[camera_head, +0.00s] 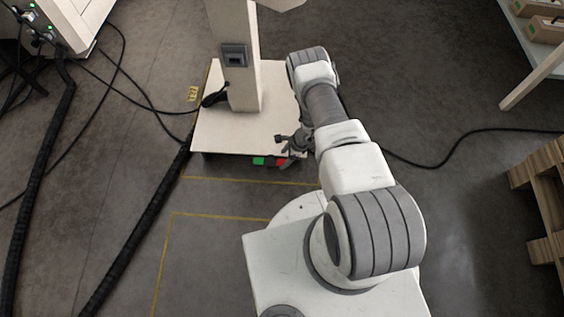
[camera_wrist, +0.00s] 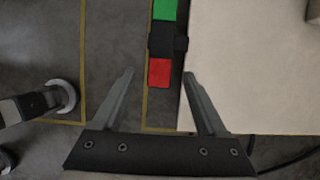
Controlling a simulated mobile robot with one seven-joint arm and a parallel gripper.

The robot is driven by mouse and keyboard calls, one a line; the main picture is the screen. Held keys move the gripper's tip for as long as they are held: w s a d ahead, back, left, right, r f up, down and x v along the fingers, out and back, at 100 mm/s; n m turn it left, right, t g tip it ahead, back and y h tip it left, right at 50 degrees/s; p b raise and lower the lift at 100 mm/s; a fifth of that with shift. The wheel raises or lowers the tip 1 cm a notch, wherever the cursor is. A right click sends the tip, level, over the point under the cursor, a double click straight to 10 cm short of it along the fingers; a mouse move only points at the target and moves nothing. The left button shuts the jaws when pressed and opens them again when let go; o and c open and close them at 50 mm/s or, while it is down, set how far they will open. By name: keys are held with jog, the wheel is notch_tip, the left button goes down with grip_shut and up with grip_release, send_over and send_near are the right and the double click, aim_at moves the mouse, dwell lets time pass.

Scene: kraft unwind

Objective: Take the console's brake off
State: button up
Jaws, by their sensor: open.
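The console (camera_head: 238,90) is a pale post on a flat cream base plate (camera_head: 225,136). At the base's near edge is the brake bar, with a green end (camera_head: 258,161) and a red end (camera_head: 280,161). In the wrist view the green end (camera_wrist: 165,9) is at the top, a black middle piece (camera_wrist: 162,40) joins it to the red end (camera_wrist: 159,72), and the base plate (camera_wrist: 250,70) lies to the right. My gripper (camera_wrist: 158,74) is open and empty. Its fingertips appear on either side of the red end; contact is not visible.
Black cables (camera_head: 130,95) and a thick ribbed hose (camera_head: 135,245) run across the floor at left. Another cable (camera_head: 440,160) lies at right. A wooden pallet (camera_head: 545,190) and a shelf (camera_head: 530,80) stand at the right. Yellow lines (camera_head: 215,216) mark the floor.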

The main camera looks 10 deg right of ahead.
aim_at(270, 162)
jog(key=shift+b+x, duration=0.35)
jog(key=shift+x, duration=0.95)
grip_shut()
dwell(0.5)
